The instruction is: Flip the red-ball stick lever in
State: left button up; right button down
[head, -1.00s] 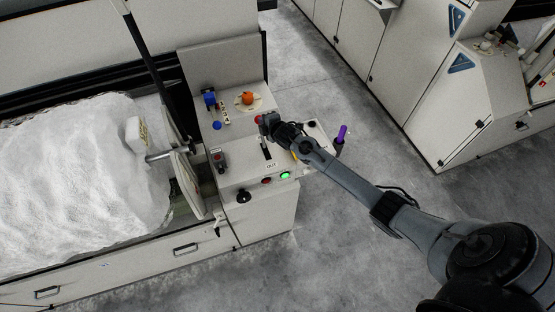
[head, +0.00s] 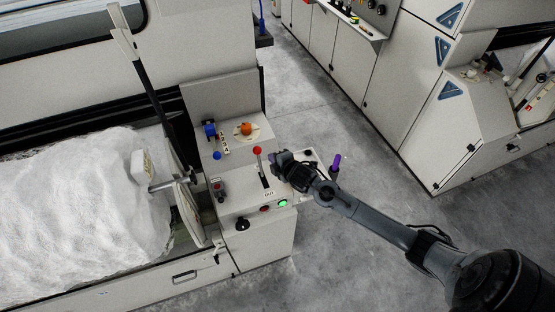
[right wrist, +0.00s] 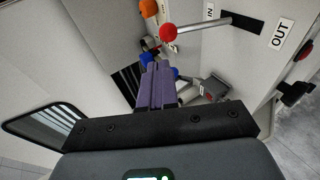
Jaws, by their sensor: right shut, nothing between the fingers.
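The red-ball stick lever (head: 257,151) stands up from a dark slot in the sloped console top, with the OUT label (head: 269,193) at the slot's near end. In the right wrist view the red ball (right wrist: 168,32) is on a bright rod, which enters the slot near the IN label (right wrist: 210,12), away from the OUT label (right wrist: 282,35). My right gripper (head: 276,158) is just right of the lever, apart from it. Its fingers (right wrist: 158,75) are shut and empty. My left gripper is not in view.
An orange ball knob (head: 245,129), a blue knob (head: 210,130) and a lit green button (head: 283,203) are on the same console. A purple handle (head: 336,160) stands to the right. White fibre (head: 75,190) fills the left. Open floor lies right of the console.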

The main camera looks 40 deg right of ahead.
jog(key=v, duration=0.2)
jog(key=shift+s+r, duration=0.15)
jog(key=shift+r, duration=0.1)
dwell(0.3)
